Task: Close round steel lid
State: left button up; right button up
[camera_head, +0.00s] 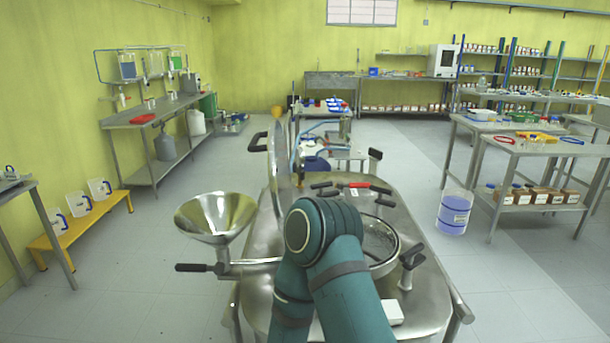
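The round steel lid (282,165) stands upright, seen nearly edge-on, at the left of the steel vessel top (423,290). A black handle (258,142) sticks out on its left side. The round opening (382,240) with its steel rim is uncovered, right of the middle of the vessel top. My teal arm rises from the bottom middle and covers part of the vessel top and the left part of the opening. Neither of my grippers can be seen.
A steel funnel (216,215) on a pipe with a black handle stands left of the vessel. Red and black valve handles (352,186) sit behind the opening, with a black-handled clamp (411,258) at its right. A blue-liquid container (454,212) stands on the floor at the right.

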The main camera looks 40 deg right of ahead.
aim_at(278, 168)
jog(key=i+j+z, duration=0.15)
jog(key=z, duration=0.2)
jog(key=i+j+z, duration=0.1)
jog(key=j+z, duration=0.4)
jog(key=z, duration=0.2)
jog(key=i+j+z, duration=0.15)
jog(key=j+z, duration=0.85)
jog(key=k+j+z, duration=0.1)
jog(key=j+z, duration=0.25)
jog(key=l, duration=0.1)
